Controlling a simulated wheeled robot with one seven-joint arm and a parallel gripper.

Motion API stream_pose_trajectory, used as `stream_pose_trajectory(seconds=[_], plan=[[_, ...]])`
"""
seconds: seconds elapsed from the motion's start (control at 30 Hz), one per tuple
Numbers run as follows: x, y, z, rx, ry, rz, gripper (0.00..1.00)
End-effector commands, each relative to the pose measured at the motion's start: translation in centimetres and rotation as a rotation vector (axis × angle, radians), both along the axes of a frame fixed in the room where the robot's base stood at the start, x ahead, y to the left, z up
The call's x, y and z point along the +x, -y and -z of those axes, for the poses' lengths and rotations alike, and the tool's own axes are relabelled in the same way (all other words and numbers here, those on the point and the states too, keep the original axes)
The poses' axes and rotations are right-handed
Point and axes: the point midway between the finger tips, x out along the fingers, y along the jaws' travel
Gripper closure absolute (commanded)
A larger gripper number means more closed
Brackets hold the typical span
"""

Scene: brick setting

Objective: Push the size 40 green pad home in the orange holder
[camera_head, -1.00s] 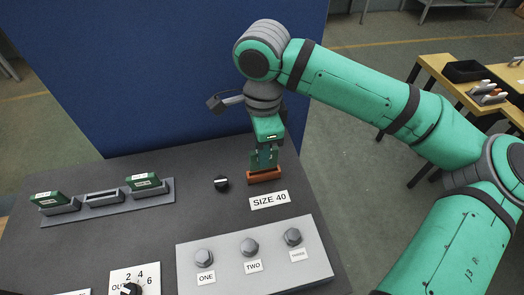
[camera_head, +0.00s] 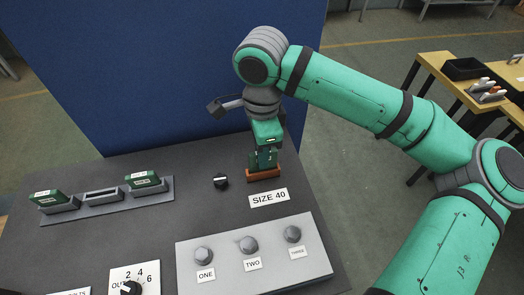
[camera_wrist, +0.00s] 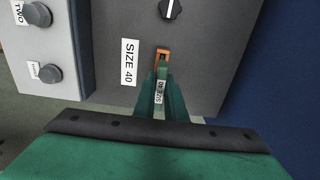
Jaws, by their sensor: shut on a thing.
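The orange holder (camera_head: 264,174) stands on the dark panel above the "SIZE 40" label (camera_head: 268,198). It also shows in the wrist view (camera_wrist: 162,53), its far end bare of my fingers. My gripper (camera_head: 264,162) is directly over the holder, pointing down, its fingers shut on a green pad (camera_wrist: 160,84) with a white label. The pad's lower end is at the holder; how deep it sits is hidden by the fingers and the holder's wall.
Two other green pads (camera_head: 142,180) (camera_head: 47,195) stand in a grey rack (camera_head: 103,197) with an empty slot between them. A black knob (camera_head: 221,181) is left of the holder. A grey plate with several bolts (camera_head: 252,262) lies in front. A blue wall (camera_head: 190,70) rises behind.

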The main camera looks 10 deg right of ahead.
Motion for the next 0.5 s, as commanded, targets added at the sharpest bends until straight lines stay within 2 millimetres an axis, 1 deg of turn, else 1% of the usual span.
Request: stream_pose_trajectory(seconds=[0.5], plan=[[0.0,0.0,1.4,0.001,-0.001,0.001,1.00]])
